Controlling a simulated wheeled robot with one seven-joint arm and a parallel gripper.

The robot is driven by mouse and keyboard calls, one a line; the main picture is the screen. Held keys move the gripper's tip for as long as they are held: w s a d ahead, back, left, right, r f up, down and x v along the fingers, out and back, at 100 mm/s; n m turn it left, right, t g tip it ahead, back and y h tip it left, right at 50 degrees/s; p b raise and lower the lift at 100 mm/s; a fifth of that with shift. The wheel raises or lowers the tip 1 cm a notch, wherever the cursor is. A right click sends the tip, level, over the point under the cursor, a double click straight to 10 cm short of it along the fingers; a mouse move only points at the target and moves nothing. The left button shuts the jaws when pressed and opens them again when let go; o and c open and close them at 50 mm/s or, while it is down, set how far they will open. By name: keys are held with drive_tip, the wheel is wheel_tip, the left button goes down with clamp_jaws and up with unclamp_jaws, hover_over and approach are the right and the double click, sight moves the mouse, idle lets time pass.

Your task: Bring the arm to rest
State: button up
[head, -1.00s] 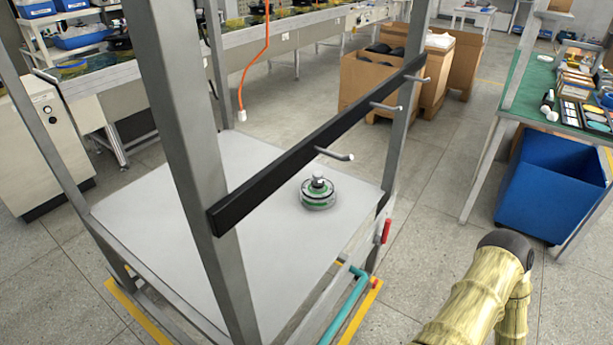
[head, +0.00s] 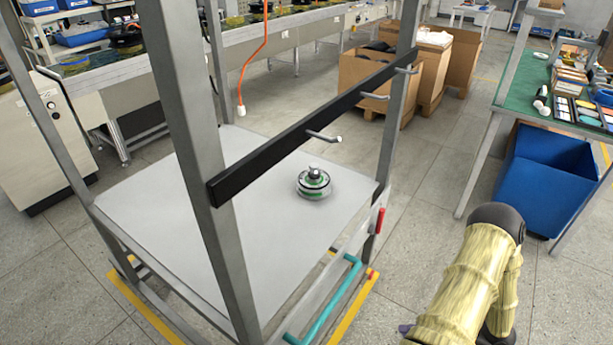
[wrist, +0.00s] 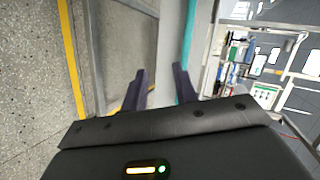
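My arm (head: 474,275), in a yellowish sleeve with a dark joint, is at the lower right of the head view, bent and to the right of the cart. In the wrist view my gripper (wrist: 160,88) has its two dark fingers apart, with nothing seen between them. The gripper lies mostly outside the head view. The hub motor (head: 314,183), a round silver and green part with a knob on top, sits on the grey cart top (head: 240,240), away from my arm.
The cart has upright posts, a black bar (head: 290,140) with hooks and a teal handle (head: 325,305) near my arm. A blue bin (head: 545,180) stands under the green-topped table (head: 520,90) at right. Cardboard boxes (head: 380,75) stand behind. Floor between cart and bin is clear.

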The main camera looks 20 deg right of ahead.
drive_tip(key=w+r+n+h, duration=0.1)
drive_tip(key=w+r+h, duration=0.2)
drive_tip(key=w, duration=0.3)
drive_tip(key=w+d+r+n+h, duration=0.1)
drive_tip(key=w+r+h, duration=0.2)
drive_tip(key=w, duration=0.3)
drive_tip(key=w+r+n+h, duration=0.1)
drive_tip(key=w+r+h, duration=0.2)
drive_tip(key=w, duration=0.4)
drive_tip(key=w+a+r+h, duration=0.2)
drive_tip(key=a+r+h, duration=0.1)
drive_tip(key=a+r, duration=0.4)
drive_tip(key=s+a+r+n+g+y+p, duration=0.1)
drive_tip(key=s+a+r+g, duration=0.1)
drive_tip(key=s+a+r, duration=0.45)
drive_tip(key=s+a+r+n+g, duration=0.1)
drive_tip(key=s+a+r+g, duration=0.2)
drive_tip(key=s+a, duration=0.65)
wheel_tip(320, 180, up, 18)
drive_tip(key=w+a+p, duration=0.1)
drive_tip(key=w+p, duration=0.1)
drive_tip(key=p, duration=1.6)
drive_tip(key=shift+a, duration=0.2)
